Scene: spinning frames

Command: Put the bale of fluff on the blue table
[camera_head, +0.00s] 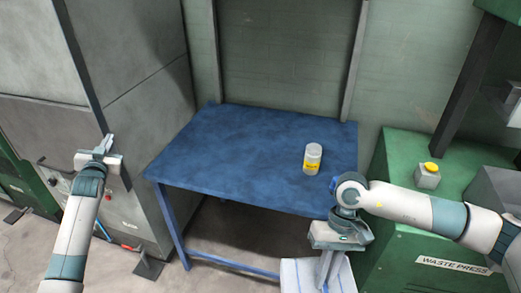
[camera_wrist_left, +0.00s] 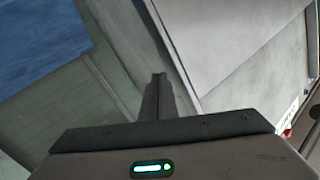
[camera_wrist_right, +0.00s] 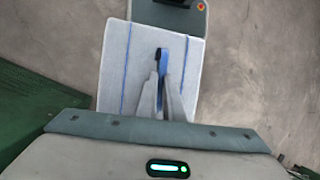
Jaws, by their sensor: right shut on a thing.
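The bale of fluff (camera_head: 303,276), white with blue straps, is at the bottom of the head view, in front of the table's right side. In the right wrist view the bale (camera_wrist_right: 115,75) lies beyond the fingertips. My right gripper (camera_head: 327,270) points down and is shut on a blue strap or handle of the bale; it also shows in the right wrist view (camera_wrist_right: 163,90). I cannot tell whether the bale touches the floor. The blue table (camera_head: 230,150) stands in the middle. My left gripper (camera_head: 106,143) is shut and empty, left of the table.
A clear jar with a yellow label (camera_head: 312,159) stands on the table's right part. The rest of the tabletop is clear. The green waste press (camera_head: 410,225) with a yellow button (camera_head: 431,168) is close on the right. A grey cabinet (camera_head: 140,110) stands left of the table.

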